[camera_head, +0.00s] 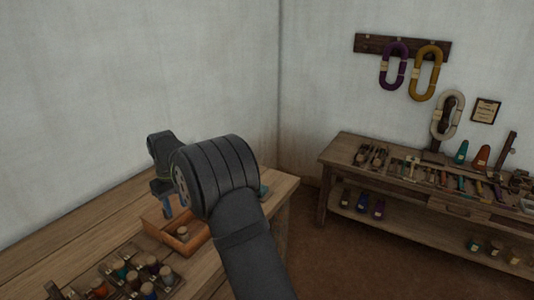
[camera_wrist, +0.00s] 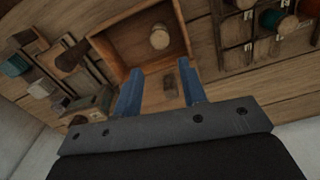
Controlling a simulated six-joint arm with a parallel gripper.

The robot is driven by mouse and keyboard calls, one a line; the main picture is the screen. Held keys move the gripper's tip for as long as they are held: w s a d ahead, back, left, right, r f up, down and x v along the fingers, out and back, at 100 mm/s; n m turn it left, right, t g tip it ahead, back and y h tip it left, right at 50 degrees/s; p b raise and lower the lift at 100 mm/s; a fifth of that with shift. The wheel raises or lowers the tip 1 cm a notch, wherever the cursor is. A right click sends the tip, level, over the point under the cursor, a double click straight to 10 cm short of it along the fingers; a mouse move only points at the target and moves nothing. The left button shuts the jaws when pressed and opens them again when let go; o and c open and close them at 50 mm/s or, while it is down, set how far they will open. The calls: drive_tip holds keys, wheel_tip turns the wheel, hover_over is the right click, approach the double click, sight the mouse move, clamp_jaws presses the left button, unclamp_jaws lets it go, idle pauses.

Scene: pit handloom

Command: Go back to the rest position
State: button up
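My gripper (camera_wrist: 160,92) shows two blue fingers standing apart with nothing between them in the wrist view. They are over the near side of an open wooden box (camera_wrist: 178,22). The box holds one round light-topped piece (camera_wrist: 159,38). In the head view my arm hides most of the gripper; a bit of blue finger (camera_head: 167,207) shows above the left end of the wooden box (camera_head: 158,228).
A wooden bench (camera_head: 60,236) bears the box and a divided tray with several coloured spools (camera_head: 140,275). A second table (camera_head: 345,152) with tools stands at the right wall. Yarn hanks (camera_head: 427,72) hang above it. Bare floor lies between.

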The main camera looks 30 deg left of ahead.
sight(182, 230)
wheel_tip(182, 230, down, 11)
drive_tip(key=shift+f, duration=0.2)
wheel_tip(182, 230, up, 2)
drive_tip(key=shift+r, duration=0.85)
